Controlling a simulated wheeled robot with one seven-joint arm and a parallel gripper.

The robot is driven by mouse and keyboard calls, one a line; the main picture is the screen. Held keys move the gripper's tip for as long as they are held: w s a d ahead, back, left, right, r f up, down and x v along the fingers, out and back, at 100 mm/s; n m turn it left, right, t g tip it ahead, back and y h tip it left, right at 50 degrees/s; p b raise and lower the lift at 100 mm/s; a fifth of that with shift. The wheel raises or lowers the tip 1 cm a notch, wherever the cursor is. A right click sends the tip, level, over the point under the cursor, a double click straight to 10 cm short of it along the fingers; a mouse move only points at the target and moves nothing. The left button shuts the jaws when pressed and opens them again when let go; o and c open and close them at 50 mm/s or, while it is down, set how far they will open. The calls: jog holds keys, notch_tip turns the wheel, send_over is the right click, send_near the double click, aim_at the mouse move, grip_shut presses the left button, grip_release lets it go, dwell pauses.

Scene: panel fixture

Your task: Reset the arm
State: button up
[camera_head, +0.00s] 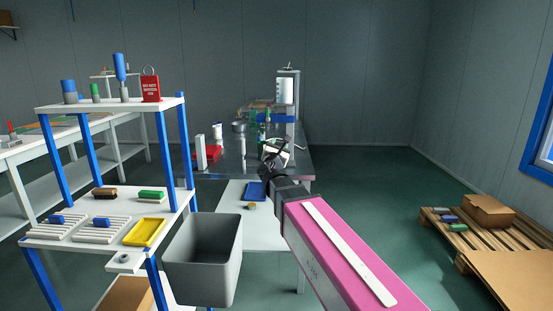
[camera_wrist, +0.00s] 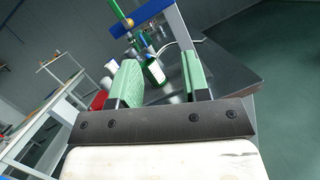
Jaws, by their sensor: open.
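My gripper (camera_wrist: 159,80) shows in the wrist view with its two green-padded fingers apart and nothing between them. A small green bottle (camera_wrist: 154,72) stands beyond the gap between the fingers. In the head view my pink arm reaches forward from the lower right, and my gripper (camera_head: 275,152) is at the near side of the dark metal table (camera_head: 225,168). It is small there and partly hidden by my wrist. The table also shows in the wrist view (camera_wrist: 243,75), beyond and to the right of the fingers.
A white shelf with blue posts (camera_head: 172,150) stands at the left, holding brushes and a yellow tray (camera_head: 145,232). A grey bin (camera_head: 203,260) is left of my arm. A pallet with a cardboard box (camera_head: 490,210) lies at the right. The floor between table and pallet is clear.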

jog(key=s+d+f+m+g+h, duration=0.1)
jog(key=s+d+f+m+g, duration=0.25)
jog(key=d+f+m, duration=0.35)
jog(key=s+d+f+m+g+h, duration=0.1)
jog(key=s+d+f+m+g, duration=0.1)
jog(key=d+f+m+g, duration=0.5)
jog(key=s+d+f+m+g+h, duration=0.15)
jog(key=d+f+m, duration=0.25)
jog(key=f, duration=0.6)
jog(key=s+f+m+g+y, duration=0.8)
jog(key=s+f+m, duration=0.3)
jog(key=s+f, duration=0.6)
jog(key=shift+m+g, duration=0.3)
jog(key=shift+g, duration=0.1)
jog(key=shift+f, duration=0.1)
